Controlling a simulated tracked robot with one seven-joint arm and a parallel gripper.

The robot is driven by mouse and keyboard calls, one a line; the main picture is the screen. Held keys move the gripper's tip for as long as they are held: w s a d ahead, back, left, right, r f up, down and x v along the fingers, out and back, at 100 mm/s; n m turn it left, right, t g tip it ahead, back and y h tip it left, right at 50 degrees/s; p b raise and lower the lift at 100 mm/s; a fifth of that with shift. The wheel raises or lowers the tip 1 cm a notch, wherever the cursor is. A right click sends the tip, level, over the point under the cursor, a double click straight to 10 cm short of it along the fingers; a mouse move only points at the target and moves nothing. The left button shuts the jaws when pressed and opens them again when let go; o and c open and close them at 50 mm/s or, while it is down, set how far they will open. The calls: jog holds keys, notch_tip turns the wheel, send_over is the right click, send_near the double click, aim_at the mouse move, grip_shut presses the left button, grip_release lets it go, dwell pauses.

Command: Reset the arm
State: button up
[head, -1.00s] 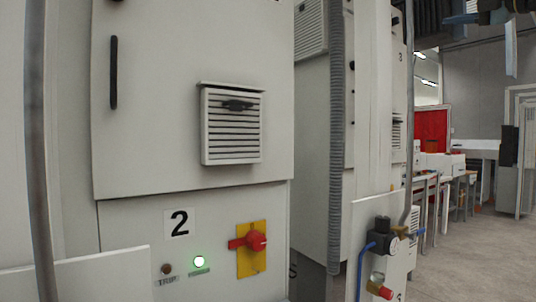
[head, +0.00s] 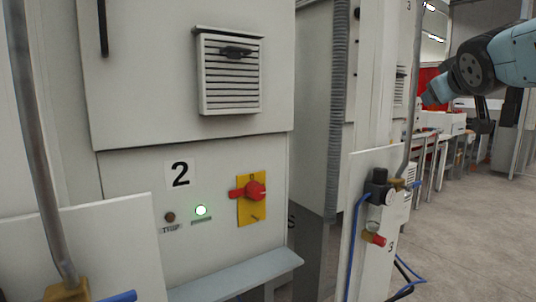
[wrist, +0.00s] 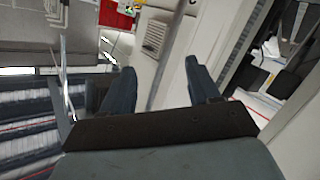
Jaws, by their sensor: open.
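My gripper (wrist: 160,88) shows in the wrist view with its two dark fingers spread apart and nothing between them. In the head view my blue-grey arm (head: 490,65) reaches in at the upper right; the gripper itself cannot be made out there. A grey cabinet marked 2 (head: 135,100) fills the left and middle of the head view. The red handle lies horizontally.
A vent (head: 230,75) juts from the cabinet. A panel with a regulator (head: 378,190) and blue hoses (head: 408,290) stands to the right. A grey pipe (head: 35,150) runs down the left. Open floor (head: 465,230) lies at the right.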

jog(key=s+a+f+g+y, duration=0.1)
jog(key=s+a+f+g, duration=0.2)
jog(key=f, duration=0.5)
jog(key=s+a+f+m+g+y, duration=0.1)
jog(key=s+a+f+g+y, duration=0.1)
jog(key=s+a+f, duration=0.4)
jog(key=s+a+f+m+g+y, duration=0.1)
jog(key=s+a+f+g, duration=0.3)
jog(key=f, duration=0.8)
jog(key=shift+s+a+f+y, duration=0.15)
jog(key=shift+s+a+y, duration=0.35)
jog(key=shift+s, duration=0.7)
